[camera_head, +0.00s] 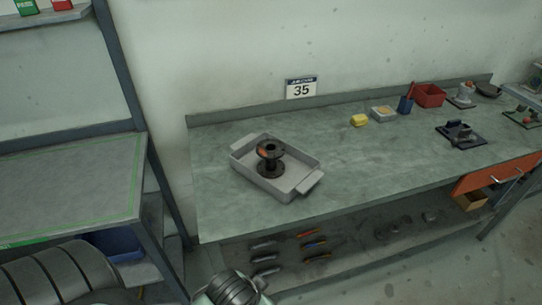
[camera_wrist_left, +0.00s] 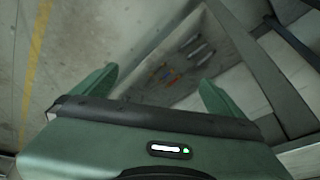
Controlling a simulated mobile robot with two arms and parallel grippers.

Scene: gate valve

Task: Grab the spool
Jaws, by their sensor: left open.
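The spool (camera_head: 270,158) is a dark, rusty flanged piece standing upright in a light grey tray (camera_head: 306,186) on the workbench. In the head view, part of my arm shows at the bottom edge, but no gripper fingers show there. In the left wrist view, my left gripper (camera_wrist_left: 160,88) is open and empty, with its two green fingers wide apart. It is away from the spool, facing the floor and the lower shelf. The spool is not in the left wrist view. My right gripper is not in view.
The workbench (camera_head: 350,170) has clear surface right of the tray. A yellow block (camera_head: 359,120), a red bin (camera_head: 430,95) and a black fixture (camera_head: 460,135) stand farther right. Several tools lie on the lower shelf (camera_head: 350,254). A metal rack (camera_head: 70,190) stands at the left.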

